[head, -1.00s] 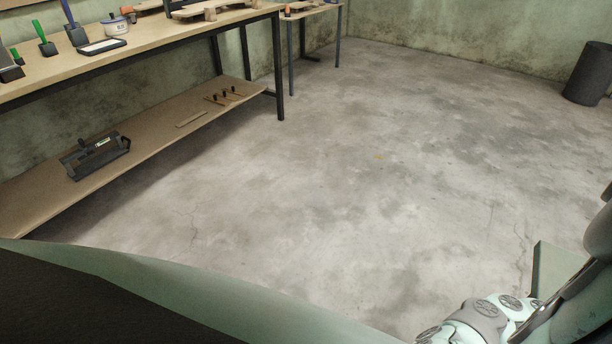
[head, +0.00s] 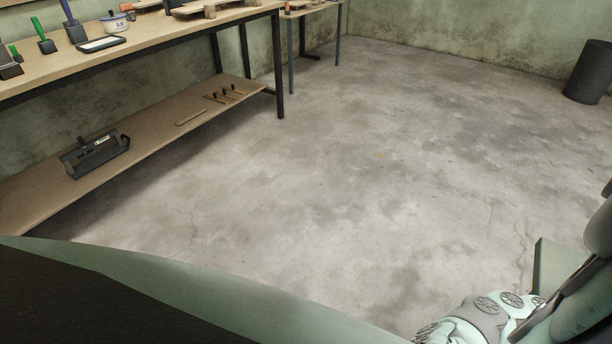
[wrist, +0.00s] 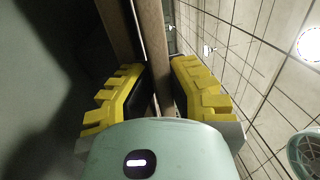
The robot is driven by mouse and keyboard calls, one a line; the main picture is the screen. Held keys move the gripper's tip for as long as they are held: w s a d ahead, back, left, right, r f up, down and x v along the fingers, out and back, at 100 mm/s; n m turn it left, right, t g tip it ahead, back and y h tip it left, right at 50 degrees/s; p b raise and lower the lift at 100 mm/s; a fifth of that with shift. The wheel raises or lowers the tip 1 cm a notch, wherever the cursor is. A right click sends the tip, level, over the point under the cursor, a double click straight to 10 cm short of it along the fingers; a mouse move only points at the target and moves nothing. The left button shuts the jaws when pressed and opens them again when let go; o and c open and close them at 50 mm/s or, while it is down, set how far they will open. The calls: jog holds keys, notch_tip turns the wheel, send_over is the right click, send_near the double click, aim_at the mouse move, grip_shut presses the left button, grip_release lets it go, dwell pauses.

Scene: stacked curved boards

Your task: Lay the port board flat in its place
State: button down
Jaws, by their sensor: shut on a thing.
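In the wrist view, my gripper (wrist: 160,88) has its yellow toothed fingers closed on a narrow brown wooden board (wrist: 154,45), seen edge-on and running up the picture between them. No mark shows whether it is the port board. A second brown strip (wrist: 117,28) lies just left of it, with a thin bright gap between them. My gripper and the held board are out of the head view, where only my arm shows at the lower right. The board's place cannot be made out.
A black cylinder (head: 587,72) stands at the far right. The concrete floor (head: 350,190) between is clear.

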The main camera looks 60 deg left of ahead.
jog(key=shift+f+b, duration=0.4)
jog(key=shift+b, duration=0.1)
jog(key=c, duration=1.1)
grip_release()
jog(key=shift+c, duration=0.2)
jog(key=shift+f, duration=0.2)
jog(key=shift+a, duration=0.1)
jog(key=shift+b+v, duration=0.7)
jog(key=shift+v, duration=2.25)
jog(key=o, duration=0.7)
